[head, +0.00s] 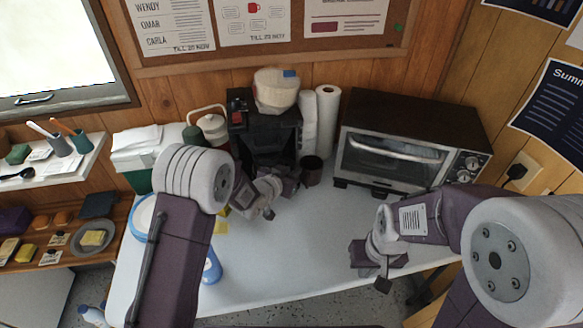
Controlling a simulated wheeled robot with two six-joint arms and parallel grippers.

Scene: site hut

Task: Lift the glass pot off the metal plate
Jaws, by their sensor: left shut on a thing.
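The black coffee maker (252,132) stands against the back wall. The glass pot is hard to make out in the dark bay of the coffee maker, behind my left gripper. The metal plate under it is hidden, so I cannot tell whether the pot touches it. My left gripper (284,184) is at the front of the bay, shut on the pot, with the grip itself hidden. My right gripper (380,266) hangs over the front right of the table, away from the pot; its jaw opening is unclear.
A dark brown cup (312,171) stands close to the right of my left gripper. A toaster oven (405,145) and paper rolls (327,118) are further right and behind. The middle of the white table (300,240) is clear.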

